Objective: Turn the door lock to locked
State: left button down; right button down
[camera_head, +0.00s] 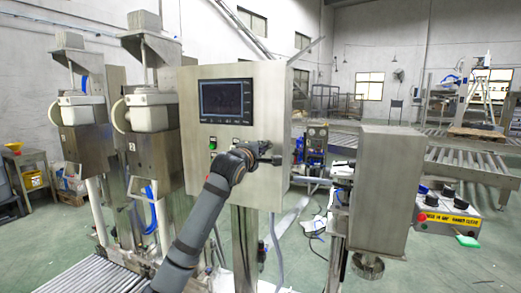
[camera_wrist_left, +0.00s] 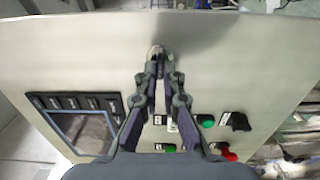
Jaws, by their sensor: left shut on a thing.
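The steel control cabinet (camera_head: 225,90) stands in the middle of the head view with its door facing me. My left gripper (camera_head: 268,154) reaches the right part of the door, below and right of the screen. In the left wrist view its two fingers (camera_wrist_left: 157,68) are closed together at the tips on the small metallic door lock (camera_wrist_left: 155,50). The fingertips cover most of the lock, so I cannot tell which way it is turned. My right gripper is in neither view.
The door carries a dark screen (camera_head: 226,101). A green button (camera_wrist_left: 206,121), a black knob (camera_wrist_left: 239,121) and a red button (camera_wrist_left: 229,154) sit close to the left fingers. A steel machine (camera_head: 388,180) stands right of the cabinet; filling machines (camera_head: 150,140) stand left.

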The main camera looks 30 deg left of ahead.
pick_arm(q)
jog(key=shift+r, duration=0.1)
jog(key=c, duration=1.8)
grip_release()
jog(key=shift+w+d, duration=0.1)
jog(key=o, duration=0.3)
jog(key=shift+w+d, duration=0.1)
jog(key=shift+w, duration=0.1)
jog(key=shift+s, duration=0.1)
jog(key=v, duration=0.7)
jog(key=shift+s, duration=0.25)
